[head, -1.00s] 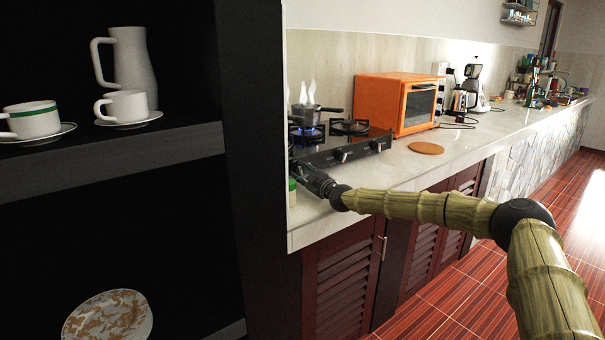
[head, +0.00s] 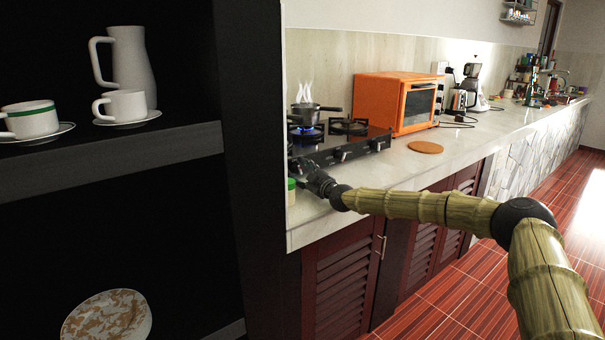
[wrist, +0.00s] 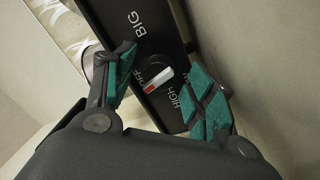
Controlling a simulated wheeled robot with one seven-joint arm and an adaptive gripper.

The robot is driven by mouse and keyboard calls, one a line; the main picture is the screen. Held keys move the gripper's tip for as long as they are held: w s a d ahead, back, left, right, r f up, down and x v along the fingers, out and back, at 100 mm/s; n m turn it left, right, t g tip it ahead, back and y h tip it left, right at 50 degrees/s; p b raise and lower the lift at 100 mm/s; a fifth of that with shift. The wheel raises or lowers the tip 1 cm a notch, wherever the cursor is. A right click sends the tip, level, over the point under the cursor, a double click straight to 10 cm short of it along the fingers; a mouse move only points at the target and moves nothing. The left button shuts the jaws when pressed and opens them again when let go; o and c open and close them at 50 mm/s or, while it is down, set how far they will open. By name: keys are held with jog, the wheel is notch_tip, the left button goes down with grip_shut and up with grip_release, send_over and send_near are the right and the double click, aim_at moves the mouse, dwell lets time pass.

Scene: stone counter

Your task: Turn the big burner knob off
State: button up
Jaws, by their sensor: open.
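The big burner knob (wrist: 152,74) shows in the wrist view as a dark round dial with a white and red pointer bar, beside the words BIG, OFF and HIGH on the black front panel (wrist: 136,22). My gripper (wrist: 165,88) is open, with its green-padded fingers to either side of the knob in that view. Whether either finger touches it I cannot tell. In the head view my gripper (head: 310,170) is at the left part of the stove's front (head: 330,153). A blue flame (head: 307,131) burns under a steaming pot (head: 314,114).
A small jar with a green lid (head: 291,190) stands just left of my gripper. An orange oven (head: 390,100) and a round orange board (head: 426,147) are to the right. The dark shelf (head: 254,150) stands at the left. The counter front is clear.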

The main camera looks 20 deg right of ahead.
jog(key=v, duration=1.1)
jog(key=shift+s+d, duration=0.15)
jog(key=shift+s, duration=0.2)
jog(key=shift+s+f, duration=0.1)
